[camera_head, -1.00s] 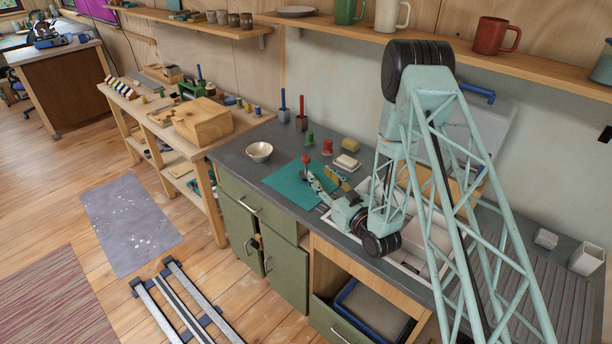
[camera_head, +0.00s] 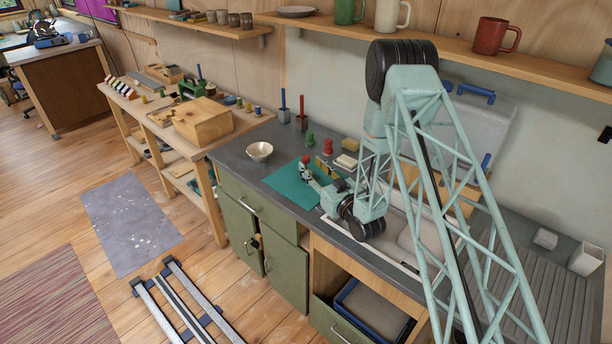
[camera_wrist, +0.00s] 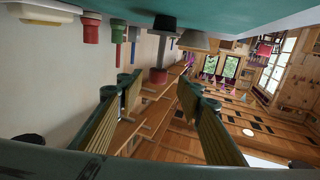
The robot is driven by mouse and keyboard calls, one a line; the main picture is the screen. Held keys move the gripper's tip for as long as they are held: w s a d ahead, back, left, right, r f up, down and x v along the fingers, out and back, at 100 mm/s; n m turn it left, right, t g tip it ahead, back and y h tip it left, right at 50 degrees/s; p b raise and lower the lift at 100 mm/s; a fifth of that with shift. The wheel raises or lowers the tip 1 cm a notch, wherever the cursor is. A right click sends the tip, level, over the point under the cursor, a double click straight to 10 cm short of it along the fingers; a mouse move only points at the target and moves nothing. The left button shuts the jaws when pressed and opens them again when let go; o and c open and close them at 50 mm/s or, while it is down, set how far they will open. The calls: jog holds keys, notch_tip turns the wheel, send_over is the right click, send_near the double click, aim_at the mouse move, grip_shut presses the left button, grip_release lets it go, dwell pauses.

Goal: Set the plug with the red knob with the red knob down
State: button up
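The plug with the red knob (camera_head: 304,160) stands on the teal mat (camera_head: 284,183), upright with its red knob up. In the wrist view, which is upside down, the plug's black part (camera_wrist: 165,23) meets the mat and its red part (camera_wrist: 158,75) points away from it. My gripper (camera_head: 314,172) is low over the mat, beside the plug. In the wrist view its two yellow-padded fingers (camera_wrist: 158,100) are wide apart. The plug shows beyond and between them, and I see no contact.
Behind the mat stand a green piece (camera_head: 309,139) and another red piece (camera_head: 327,147). A soap dish (camera_head: 345,161) and a yellow sponge (camera_head: 350,144) lie to their right. The sink (camera_head: 408,252) is to the right.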

aim_at(306, 157)
jog(key=shift+w, duration=0.1)
jog(key=shift+x, duration=2.55)
jog(key=shift+d+f, duration=0.1)
jog(key=shift+d, duration=0.05)
jog(key=shift+c, duration=0.9)
grip_shut()
jog(key=shift+r, duration=1.65)
jog(key=s+a+r, duration=0.1)
jog(key=s, duration=1.5)
jog(key=shift+r+b, duration=0.3)
jog(key=shift+r, duration=0.05)
